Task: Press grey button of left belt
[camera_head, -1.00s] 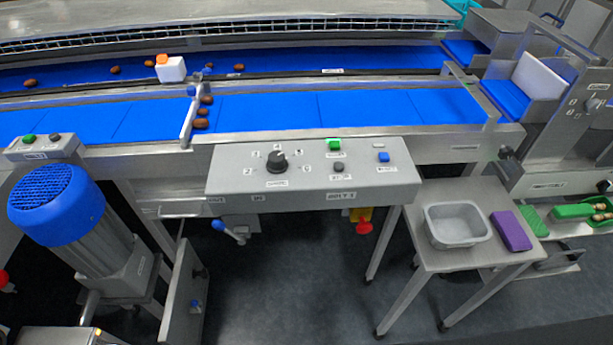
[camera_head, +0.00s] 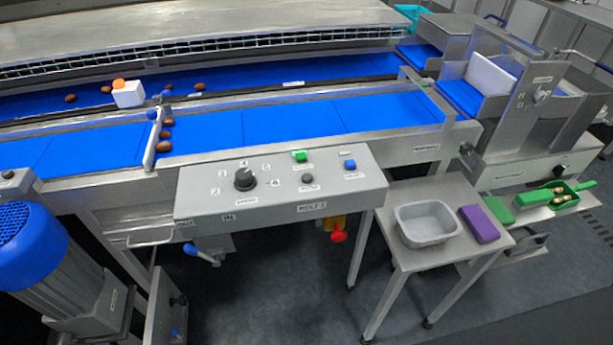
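A grey control box (camera_head: 280,205) stands in front of the blue belt at mid picture. It carries a dark dial knob (camera_head: 244,179), a green button (camera_head: 299,156), a small dark grey button (camera_head: 307,179) and a blue button (camera_head: 350,164). Small labels sit by them, too small to read surely. A second button box (camera_head: 12,185) is cut off at the left edge, with one dark grey button (camera_head: 8,174) showing. I cannot tell which box belongs to the left belt. Neither of my grippers is in view.
A blue-capped motor (camera_head: 35,245) stands at lower left. A lever (camera_head: 202,255) and a red knob (camera_head: 338,236) hang under the control box. A side table (camera_head: 400,262) at right holds a grey tub (camera_head: 397,212) and a purple block (camera_head: 479,224). Dates lie on the belts.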

